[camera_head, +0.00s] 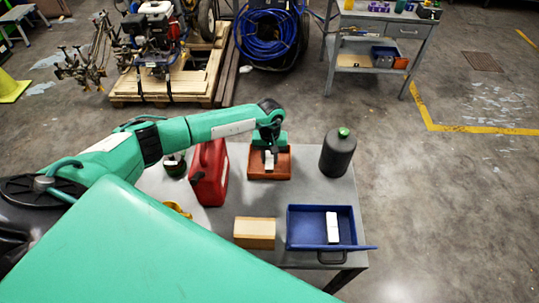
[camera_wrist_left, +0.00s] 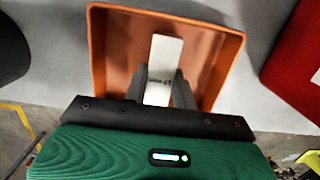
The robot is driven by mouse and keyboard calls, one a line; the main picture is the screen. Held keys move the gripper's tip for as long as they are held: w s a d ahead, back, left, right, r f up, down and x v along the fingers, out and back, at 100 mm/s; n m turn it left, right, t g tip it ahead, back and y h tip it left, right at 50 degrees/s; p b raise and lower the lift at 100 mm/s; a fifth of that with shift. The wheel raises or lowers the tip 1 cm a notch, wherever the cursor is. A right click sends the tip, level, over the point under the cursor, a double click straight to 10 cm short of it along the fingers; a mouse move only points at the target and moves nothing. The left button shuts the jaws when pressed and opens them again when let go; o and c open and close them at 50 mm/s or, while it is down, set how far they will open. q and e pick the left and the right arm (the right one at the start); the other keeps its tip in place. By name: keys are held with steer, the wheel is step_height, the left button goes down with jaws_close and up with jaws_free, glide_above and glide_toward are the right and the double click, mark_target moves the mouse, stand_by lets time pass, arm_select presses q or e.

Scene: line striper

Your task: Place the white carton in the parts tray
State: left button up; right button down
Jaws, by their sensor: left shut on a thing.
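My left gripper (camera_head: 268,152) points down over the orange tray (camera_head: 284,174) at the back of the grey table. It is shut on a small white carton (camera_head: 269,160). In the left wrist view the white carton (camera_wrist_left: 167,52) stands out between the two grey fingers (camera_wrist_left: 159,88), within the outline of the orange tray (camera_wrist_left: 97,45). I cannot tell whether the carton touches the tray floor. A blue tray (camera_head: 305,243) at the table's front right holds another white block (camera_head: 332,227). My right gripper is not in view.
A red jerrycan (camera_head: 209,175) stands left of the orange tray, and a dark bottle with a green cap (camera_head: 338,153) stands to its right. A tan box (camera_head: 254,233) sits left of the blue tray. The table's middle (camera_head: 300,193) is clear.

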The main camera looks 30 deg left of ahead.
arm_select(q)
steer(key=shift+f, duration=0.2)
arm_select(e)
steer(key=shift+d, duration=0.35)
arm_select(q)
steer(key=shift+f+b, duration=0.15)
steer(key=shift+b, duration=0.15)
steer(key=o, duration=1)
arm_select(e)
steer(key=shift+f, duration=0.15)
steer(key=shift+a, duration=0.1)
